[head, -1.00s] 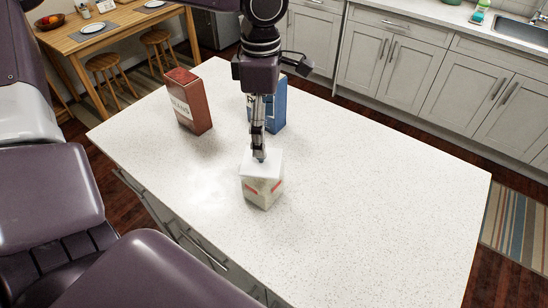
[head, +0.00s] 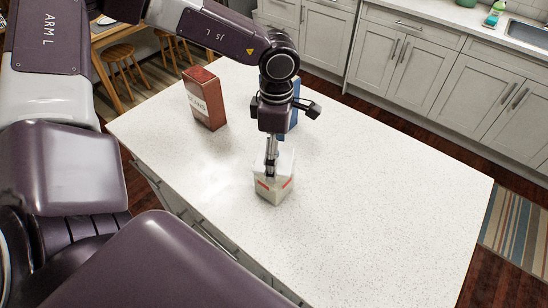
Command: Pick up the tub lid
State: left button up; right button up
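The tub (head: 273,191) is a small pale, squarish container with red marks on its sides, standing upright on the white speckled counter. Its white lid (head: 287,160) is on top. My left gripper (head: 270,173) points straight down over the lid, its fingertips at or just above the lid's near part. The fingers show nearly edge-on as one narrow strip, so I cannot tell their gap or whether they touch the lid. The gripper hides part of the lid. My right gripper is not in view.
A red-brown box (head: 205,98) stands on the counter (head: 380,200) to the left behind the tub. A blue box (head: 295,103) stands behind my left gripper, mostly hidden. The counter is clear to the right and in front.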

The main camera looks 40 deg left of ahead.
pick_arm(q)
jog(key=shift+c, duration=0.6)
jog(key=c, duration=1.1)
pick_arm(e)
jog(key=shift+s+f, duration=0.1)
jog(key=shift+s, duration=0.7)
pick_arm(q)
jog(key=shift+r, duration=0.15)
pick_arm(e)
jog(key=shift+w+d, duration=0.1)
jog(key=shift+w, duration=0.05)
